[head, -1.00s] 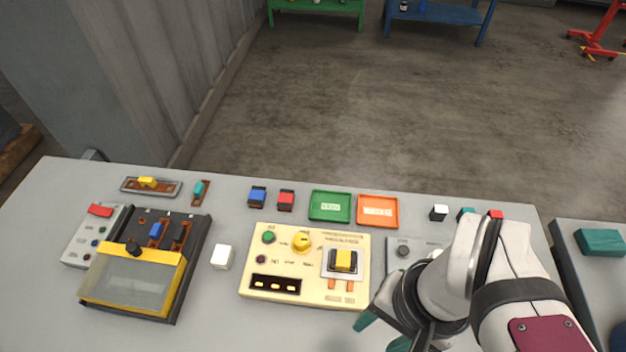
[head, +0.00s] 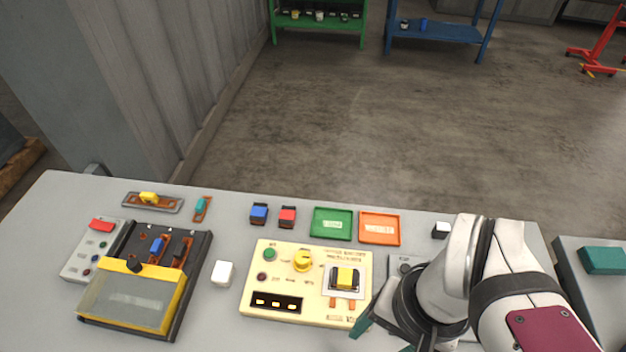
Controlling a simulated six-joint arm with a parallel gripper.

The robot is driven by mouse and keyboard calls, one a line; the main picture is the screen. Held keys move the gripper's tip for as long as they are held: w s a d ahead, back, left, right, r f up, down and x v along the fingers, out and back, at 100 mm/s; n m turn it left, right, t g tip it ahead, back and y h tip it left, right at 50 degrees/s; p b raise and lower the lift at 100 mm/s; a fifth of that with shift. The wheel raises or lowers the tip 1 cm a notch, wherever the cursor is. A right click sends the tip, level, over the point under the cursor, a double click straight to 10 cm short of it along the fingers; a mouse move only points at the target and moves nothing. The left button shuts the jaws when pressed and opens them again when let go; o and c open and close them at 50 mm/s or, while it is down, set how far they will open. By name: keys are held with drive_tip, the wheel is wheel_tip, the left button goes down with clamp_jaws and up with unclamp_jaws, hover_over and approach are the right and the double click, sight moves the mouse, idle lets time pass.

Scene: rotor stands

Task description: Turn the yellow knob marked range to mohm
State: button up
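The yellow knob (head: 303,260) sits on the upper middle of a cream panel (head: 262,283) on the grey table. Small labels surround the knob, but they are too small to read, so I cannot tell which one it points at. My gripper (head: 384,338) is at the bottom of the view, right of the panel's lower right corner and apart from the knob. One teal finger shows beside the panel and a bit of the other shows at the bottom edge. The rest is cut off or hidden by my arm, so its opening is unclear.
Green (head: 332,223) and orange (head: 380,228) trays lie behind. A grey panel (head: 402,265) is partly hidden by my arm.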

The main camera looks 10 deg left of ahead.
drive_tip(key=w+a+r+n+h, duration=0.1)
drive_tip(key=w+a+n, duration=0.1)
drive_tip(key=w+n, duration=0.25)
drive_tip(key=w+a+n, duration=0.3)
drive_tip(key=w, duration=0.3)
drive_tip(key=n, duration=0.7)
hover_over(302, 257)
wheel_tip(302, 257, down, 3)
drive_tip(key=shift+h, duration=0.4)
wheel_tip(302, 257, down, 15)
drive_tip(key=shift+f, duration=0.6)
drive_tip(key=shift+c, duration=0.4)
clamp_jaws()
